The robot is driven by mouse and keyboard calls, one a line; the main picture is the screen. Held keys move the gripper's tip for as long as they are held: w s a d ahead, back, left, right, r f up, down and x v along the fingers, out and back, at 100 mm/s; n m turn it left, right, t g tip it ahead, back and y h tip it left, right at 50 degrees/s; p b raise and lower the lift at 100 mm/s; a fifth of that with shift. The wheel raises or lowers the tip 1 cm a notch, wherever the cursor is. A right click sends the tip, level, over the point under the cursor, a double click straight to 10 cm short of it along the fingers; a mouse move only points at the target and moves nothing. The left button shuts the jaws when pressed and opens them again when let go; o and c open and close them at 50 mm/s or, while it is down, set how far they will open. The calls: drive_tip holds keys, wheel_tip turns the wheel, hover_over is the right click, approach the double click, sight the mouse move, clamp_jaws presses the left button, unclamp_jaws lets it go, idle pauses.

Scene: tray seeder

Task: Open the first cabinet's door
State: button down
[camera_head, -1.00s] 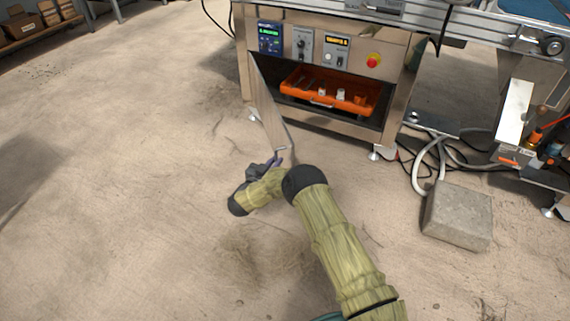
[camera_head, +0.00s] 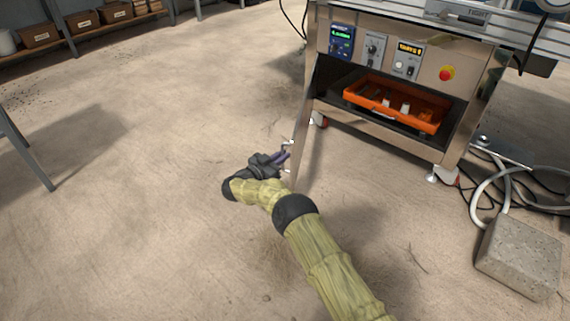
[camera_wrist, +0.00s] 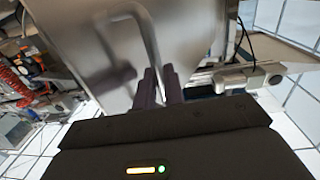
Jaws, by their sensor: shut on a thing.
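The first cabinet (camera_head: 385,140) is the steel-fronted unit below the control panel in the head view. Its door (camera_head: 307,125) stands swung wide open at the cabinet's left side and is seen nearly edge-on. My gripper (camera_head: 286,155) is at the door's outer side, shut on the bar handle (camera_head: 289,146). In the wrist view the bent metal handle (camera_wrist: 148,40) runs down between the purple fingers of my gripper (camera_wrist: 158,88), in front of the shiny door panel (camera_wrist: 85,40).
An orange tray (camera_head: 372,101) with small items sits inside the open cabinet. A concrete block (camera_head: 520,257) and hoses lie on the floor at right. A shelf with boxes (camera_head: 85,22) stands at back left. The floor left of my arm is clear.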

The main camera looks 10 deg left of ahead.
drive_tip(key=shift+w+a+r, duration=0.25)
drive_tip(key=shift+a, duration=0.15)
drive_tip(key=shift+a, duration=0.2)
drive_tip(key=c, duration=1.8)
unclamp_jaws()
drive_tip(key=shift+d, duration=0.35)
drive_tip(key=o, duration=0.3)
drive_tip(key=p+v, duration=0.7)
drive_tip(key=v, duration=1)
drive_tip(key=shift+a, duration=0.25)
drive_tip(key=shift+s+a+f, duration=0.15)
drive_tip(key=shift+s+a, duration=0.2)
drive_tip(key=shift+s, duration=0.1)
drive_tip(key=shift+c, duration=0.2)
